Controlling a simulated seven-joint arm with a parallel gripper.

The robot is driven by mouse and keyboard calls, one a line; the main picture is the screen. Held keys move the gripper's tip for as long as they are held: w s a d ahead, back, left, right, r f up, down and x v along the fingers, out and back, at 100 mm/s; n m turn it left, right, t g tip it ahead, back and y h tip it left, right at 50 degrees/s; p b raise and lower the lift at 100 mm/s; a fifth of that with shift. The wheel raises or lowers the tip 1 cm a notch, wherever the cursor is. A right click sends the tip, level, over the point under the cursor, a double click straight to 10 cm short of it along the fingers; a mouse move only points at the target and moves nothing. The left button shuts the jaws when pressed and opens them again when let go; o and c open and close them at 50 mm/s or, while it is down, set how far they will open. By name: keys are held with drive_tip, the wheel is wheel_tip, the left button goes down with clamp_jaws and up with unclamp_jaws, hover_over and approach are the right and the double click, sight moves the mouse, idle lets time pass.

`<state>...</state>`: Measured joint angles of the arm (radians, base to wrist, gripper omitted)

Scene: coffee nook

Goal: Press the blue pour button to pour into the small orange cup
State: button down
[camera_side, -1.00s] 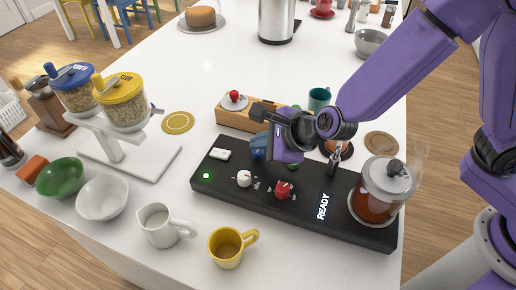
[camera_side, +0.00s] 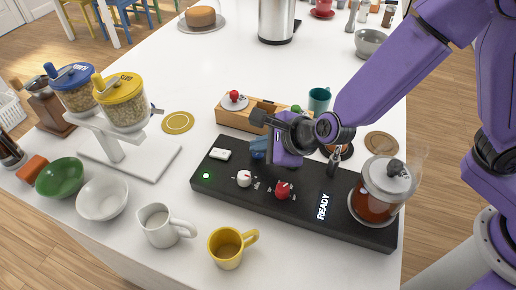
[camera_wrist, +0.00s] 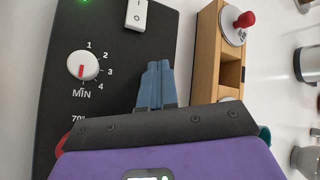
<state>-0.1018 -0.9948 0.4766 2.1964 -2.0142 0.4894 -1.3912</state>
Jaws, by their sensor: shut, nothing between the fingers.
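The black machine base (camera_side: 230,190) lies across the counter. It carries a white dial (camera_side: 244,179), a red knob (camera_side: 283,190), a lit READY sign (camera_side: 323,206) and a glass jug of reddish-brown liquid (camera_side: 374,205). My gripper (camera_side: 259,149) hangs low over the base's back edge. In the wrist view its blue fingers (camera_wrist: 155,85) are together and empty, beside the dial (camera_wrist: 83,66). I cannot make out a blue button; my gripper hides part of the base. A small orange object (camera_side: 32,169), perhaps the cup, sits at the far left; its shape is unclear.
A wooden box (camera_side: 233,117) stands close behind the base. A white rocker switch (camera_side: 219,154) is on the base's left end. A yellow mug (camera_side: 226,248) and a white pitcher (camera_side: 157,228) stand in front.

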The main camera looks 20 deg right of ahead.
sight(261, 155)
drive_tip(key=shift+f, duration=0.25)
idle(0.4)
drive_tip(key=shift+r, duration=1.25)
wheel_tip(261, 155, up, 5)
idle(0.9)
